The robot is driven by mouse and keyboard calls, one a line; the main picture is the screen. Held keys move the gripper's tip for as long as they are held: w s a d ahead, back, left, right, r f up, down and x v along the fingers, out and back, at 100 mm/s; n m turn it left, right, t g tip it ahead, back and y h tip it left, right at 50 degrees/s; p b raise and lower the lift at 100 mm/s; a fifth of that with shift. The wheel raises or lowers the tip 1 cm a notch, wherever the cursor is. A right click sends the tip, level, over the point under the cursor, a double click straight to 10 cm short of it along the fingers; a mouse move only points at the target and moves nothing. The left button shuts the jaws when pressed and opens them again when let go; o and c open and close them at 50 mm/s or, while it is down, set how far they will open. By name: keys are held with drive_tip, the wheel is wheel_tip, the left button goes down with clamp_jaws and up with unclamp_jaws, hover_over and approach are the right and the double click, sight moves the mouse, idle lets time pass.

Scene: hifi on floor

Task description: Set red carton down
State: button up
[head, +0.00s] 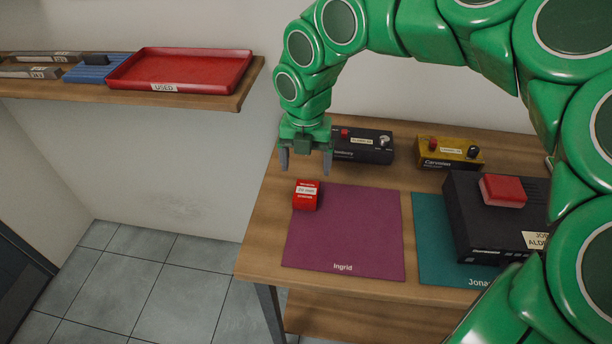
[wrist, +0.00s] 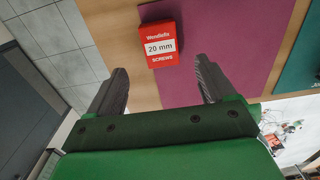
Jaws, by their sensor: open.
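The red carton (head: 306,195), labelled 20 mm screws, stands at the back left corner of the purple mat marked Ingrid (head: 345,235), partly over the mat's left edge. It also shows in the wrist view (wrist: 160,45), ahead of the fingertips. My gripper (head: 306,170) is above and behind the carton in the head view. Its fingers are spread apart with nothing between them, and in the wrist view the gripper (wrist: 160,85) is clear of the carton.
Behind the mat stand a black box with knobs (head: 365,147) and a yellow Carvelan box (head: 449,152). A teal mat (head: 432,250) bears a black unit (head: 490,225) with a red box (head: 503,190) on top. A red tray (head: 180,70) marked USED sits on the wall shelf at left.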

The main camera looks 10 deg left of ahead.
wheel_tip(320, 180, up, 3)
drive_tip(key=shift+r, duration=0.15)
drive_tip(key=shift+s, duration=0.1)
drive_tip(key=s+d+r+m, duration=0.3)
drive_tip(key=s+d+m, duration=0.9)
drive_tip(key=d+m, duration=0.3)
drive_tip(key=s+d+f+m, duration=0.1)
drive_tip(key=s+d+m, duration=0.3)
drive_tip(key=s+m, duration=0.3)
drive_tip(key=s+d+f+m+g, duration=0.1)
drive_tip(key=s+d+m, duration=0.3)
drive_tip(key=m, duration=1)
drive_tip(key=s+f, duration=0.1)
drive_tip(key=s, duration=0.1)
drive_tip(key=shift+s+d+f+g, duration=0.2)
drive_tip(key=shift+s+g, duration=0.1)
drive_tip(key=shift+s, duration=0.05)
